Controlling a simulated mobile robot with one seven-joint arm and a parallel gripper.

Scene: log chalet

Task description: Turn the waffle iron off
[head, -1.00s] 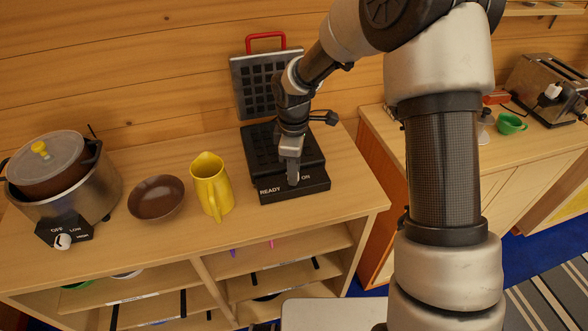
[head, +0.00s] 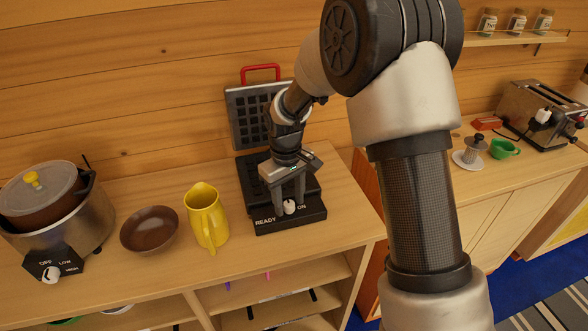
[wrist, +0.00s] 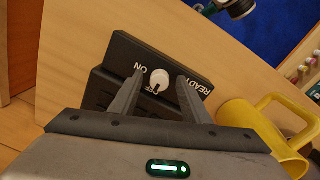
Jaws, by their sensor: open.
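The black waffle iron (head: 262,222) stands on the wooden counter with its lid (head: 245,112) raised at the back. Its front panel has a white round knob (head: 290,207) between the words READY and ON. The knob also shows in the wrist view (wrist: 160,77), with a dark mark toward small lettering that seems to read OFF. My gripper (head: 291,204) is open and points down over the panel. Its two fingers stand either side of the knob. In the wrist view, I cannot tell whether they touch it.
A yellow pitcher (head: 207,218) stands close left of the waffle iron. A brown bowl (head: 149,230) and a pot with a control box (head: 50,212) are farther left. A separate counter at right holds a toaster (head: 537,112) and a green cup (head: 503,149).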

